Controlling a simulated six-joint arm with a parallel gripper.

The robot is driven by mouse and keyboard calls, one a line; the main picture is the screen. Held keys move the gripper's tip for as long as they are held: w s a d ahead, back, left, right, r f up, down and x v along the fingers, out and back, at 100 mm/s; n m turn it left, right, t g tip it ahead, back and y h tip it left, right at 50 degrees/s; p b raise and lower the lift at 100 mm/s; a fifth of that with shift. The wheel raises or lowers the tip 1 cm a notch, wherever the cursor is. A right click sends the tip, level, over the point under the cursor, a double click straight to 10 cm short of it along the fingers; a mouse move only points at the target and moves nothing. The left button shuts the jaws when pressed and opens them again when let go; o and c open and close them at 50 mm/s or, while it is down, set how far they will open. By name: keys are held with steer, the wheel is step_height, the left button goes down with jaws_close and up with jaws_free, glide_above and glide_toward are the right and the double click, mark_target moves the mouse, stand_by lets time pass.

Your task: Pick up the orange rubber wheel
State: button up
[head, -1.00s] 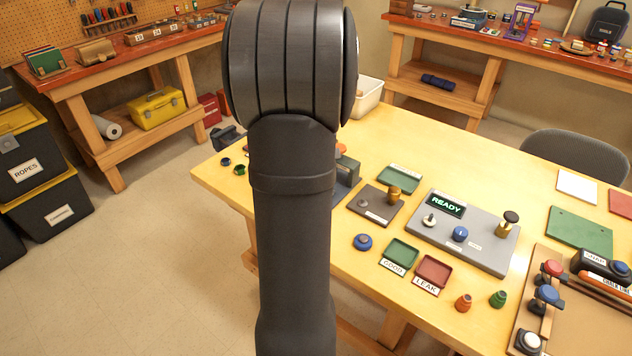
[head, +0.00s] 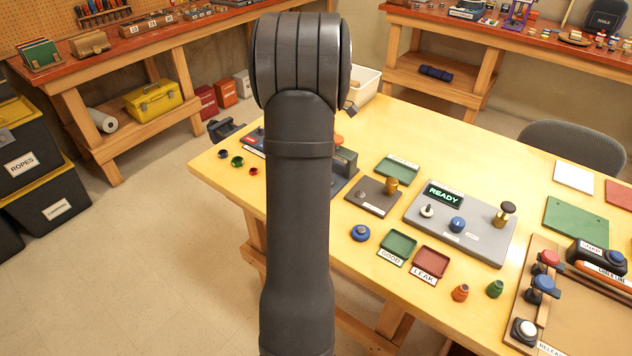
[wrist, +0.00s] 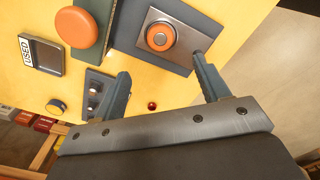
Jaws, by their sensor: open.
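I cannot tell for sure which is the rubber wheel. My gripper (wrist: 160,64) is open and empty, its fingers apart. The ringed disc is beyond the gap between the fingertips, with the right fingertip near its plate. In the head view, my arm hides the gripper and most of this area; only a bit of orange (head: 339,141) shows beside it.
A small red piece (wrist: 152,105) lies between the fingers. A tray labelled USED (wrist: 42,56) and a blue-topped round piece (wrist: 56,106) are to the left. A grey READY console (head: 470,235), green tray (head: 399,243) and red tray (head: 431,261) occupy the table's middle.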

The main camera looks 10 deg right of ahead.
step_height(320, 180, down, 11)
steer(key=shift+a, duration=0.1)
stand_by(0.4)
steer(key=shift+c, duration=0.2)
steer(key=c, duration=1.1)
steer(key=shift+r, duration=0.1)
